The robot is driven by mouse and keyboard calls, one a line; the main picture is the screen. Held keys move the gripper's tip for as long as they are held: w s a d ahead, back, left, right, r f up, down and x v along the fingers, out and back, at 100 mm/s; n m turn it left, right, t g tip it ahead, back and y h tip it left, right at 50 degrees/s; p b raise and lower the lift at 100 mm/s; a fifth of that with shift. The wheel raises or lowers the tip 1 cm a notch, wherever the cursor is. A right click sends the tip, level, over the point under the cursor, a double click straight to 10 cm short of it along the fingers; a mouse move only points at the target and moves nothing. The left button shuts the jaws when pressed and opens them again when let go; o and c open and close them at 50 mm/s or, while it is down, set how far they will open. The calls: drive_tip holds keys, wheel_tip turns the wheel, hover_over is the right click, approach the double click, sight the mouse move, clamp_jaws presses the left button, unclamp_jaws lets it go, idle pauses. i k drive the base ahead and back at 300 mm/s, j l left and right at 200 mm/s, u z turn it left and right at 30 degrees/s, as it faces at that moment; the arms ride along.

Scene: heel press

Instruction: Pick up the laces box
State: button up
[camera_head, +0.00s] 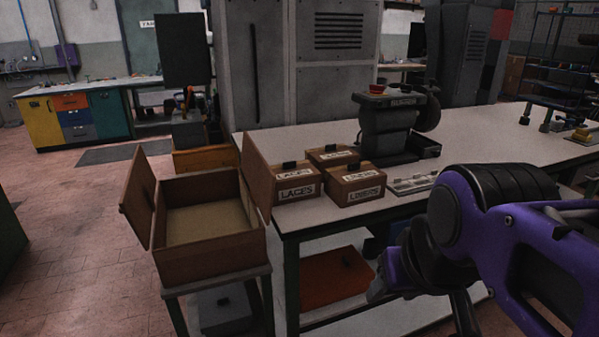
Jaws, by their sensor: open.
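The laces box (297,198) is a small brown box with a white front label reading LACES and a dark knob on its lid. It stands upright and closed at the left end of the white workbench (340,219). My gripper (418,298) is at the lower right, in front of the bench edge and below the bench top. It is open, partly hidden by my purple arm, and apart from the laces box.
Two similar labelled boxes stand beside and behind it: one at right (358,194), one at back (327,163). An open, empty wooden crate (210,262) stands on a stand to the left. A dark press (388,130) and a grey tray (411,184) are farther right.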

sight(301, 181)
drive_tip(key=i+l+u, duration=0.2)
drive_tip(key=i+l, duration=0.2)
drive_tip(key=i+l+u, duration=0.2)
drive_tip(key=i+l, duration=0.15)
drive_tip(key=l, duration=0.15)
drive_tip(key=i+l+u, duration=0.2)
drive_tip(key=i+l, duration=0.15)
drive_tip(key=l, duration=0.2)
